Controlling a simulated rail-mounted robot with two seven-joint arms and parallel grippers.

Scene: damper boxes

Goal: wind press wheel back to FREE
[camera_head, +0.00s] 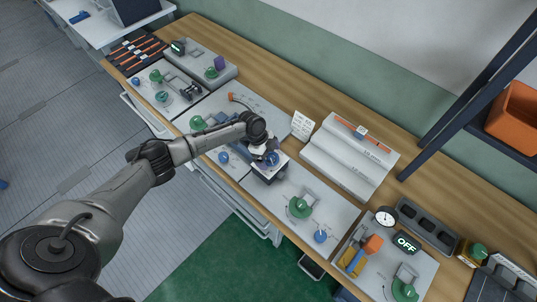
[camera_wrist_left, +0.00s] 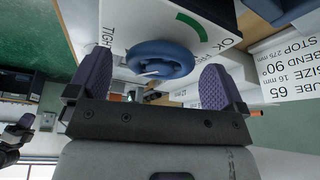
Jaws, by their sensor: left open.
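The blue press wheel (camera_head: 271,158) sits on a dark and white press block in the middle of the bench. In the left wrist view the wheel (camera_wrist_left: 160,57) lies in front of my fingers, beside a white dial face (camera_wrist_left: 195,22) with a green arc and the words TIGHT, OK and a partly hidden FREE. My left gripper (camera_head: 268,160) is at the wheel. Its purple fingertips (camera_wrist_left: 155,85) are open, one on each side of the wheel, with visible gaps. The pointer is not clear. Part of a dark arm with a purplish tip shows at the wrist view's left edge.
A grey stepped block (camera_head: 345,160) and a small white card (camera_head: 302,125) stand behind the press. Panels with green and blue knobs lie on both sides. A dial gauge (camera_head: 385,216) and an OFF display (camera_head: 406,243) are at the right.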

